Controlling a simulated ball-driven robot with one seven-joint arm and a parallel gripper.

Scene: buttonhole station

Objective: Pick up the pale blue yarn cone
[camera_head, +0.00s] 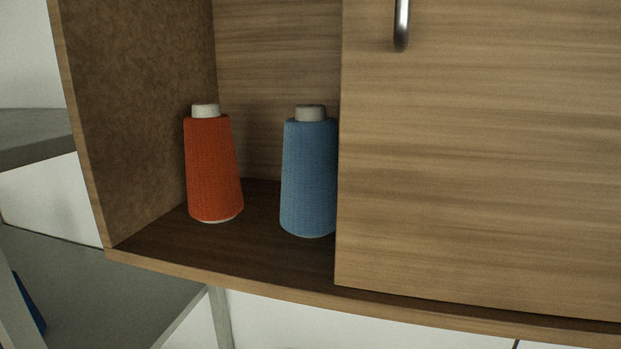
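A blue yarn cone (308,180) stands upright on the cabinet floor, right beside the edge of a wooden door panel. The panel seems to cover a thin strip of its right side. Its tip is pale grey. It looks medium blue in this dim light, and no other blue cone shows in the cabinet opening. My gripper does not show in this view.
An orange-red yarn cone (212,170) stands upright to its left, with a gap between them. The wooden door panel (480,180) with a metal handle (402,25) covers the cabinet's right part. The cabinet's left wall (140,110) bounds the opening. Grey shelves (110,290) lie lower left.

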